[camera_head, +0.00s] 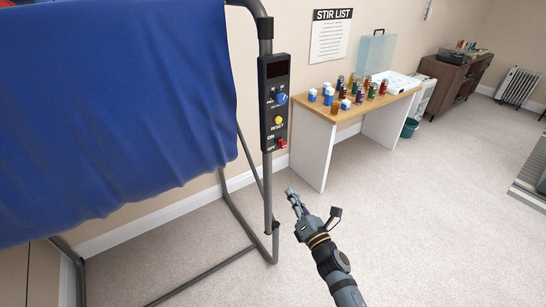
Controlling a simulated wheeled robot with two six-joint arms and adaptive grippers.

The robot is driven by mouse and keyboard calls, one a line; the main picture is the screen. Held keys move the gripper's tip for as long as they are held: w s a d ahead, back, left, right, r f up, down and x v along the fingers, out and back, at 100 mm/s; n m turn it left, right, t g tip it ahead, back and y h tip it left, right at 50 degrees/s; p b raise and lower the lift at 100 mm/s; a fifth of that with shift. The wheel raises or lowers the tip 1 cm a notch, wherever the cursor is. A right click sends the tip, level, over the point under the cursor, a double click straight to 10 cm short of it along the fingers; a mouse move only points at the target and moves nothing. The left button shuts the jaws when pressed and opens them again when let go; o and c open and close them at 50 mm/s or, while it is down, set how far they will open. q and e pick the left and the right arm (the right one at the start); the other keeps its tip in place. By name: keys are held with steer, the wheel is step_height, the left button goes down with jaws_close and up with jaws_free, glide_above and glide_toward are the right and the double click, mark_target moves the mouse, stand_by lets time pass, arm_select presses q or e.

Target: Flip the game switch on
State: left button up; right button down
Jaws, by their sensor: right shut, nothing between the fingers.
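The game's control box (275,102) is a dark upright panel fixed to a grey metal post. It carries a blue knob (281,98), a yellow button (278,120) labelled RESET, and a red switch (282,143) beside the ON and OFF labels. The red switch sits low on the box, nearer the OFF label. My right gripper (292,193) is shut and empty. It is below and slightly right of the switch, apart from the box, in front of the carpet. My left gripper is not in view.
A blue cloth (115,110) hangs from the metal frame (269,215) at left. A wooden-topped table (345,119) with several bottles and cans stands behind, under a STIR LIST poster (331,36). A teal bin (409,128) stands beyond it. Carpet at right is clear.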

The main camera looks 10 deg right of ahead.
steer(key=shift+a+r+n+y, duration=0.3)
steer(key=shift+r+n+y, duration=0.1)
steer(key=shift+r, duration=0.35)
steer(key=shift+w, duration=0.1)
steer(key=p, duration=0.3)
glide_toward(277, 148)
steer(key=w+a+f, duration=0.2)
steer(key=w+a, duration=0.2)
steer(key=w, duration=0.1)
steer(key=shift+d+r+p, duration=0.95)
steer(key=shift+r+p, duration=0.15)
steer(key=shift+r, duration=0.05)
steer(key=shift+d+r, duration=0.35)
steer(key=shift+d, duration=0.1)
steer(key=shift+w+f, duration=0.1)
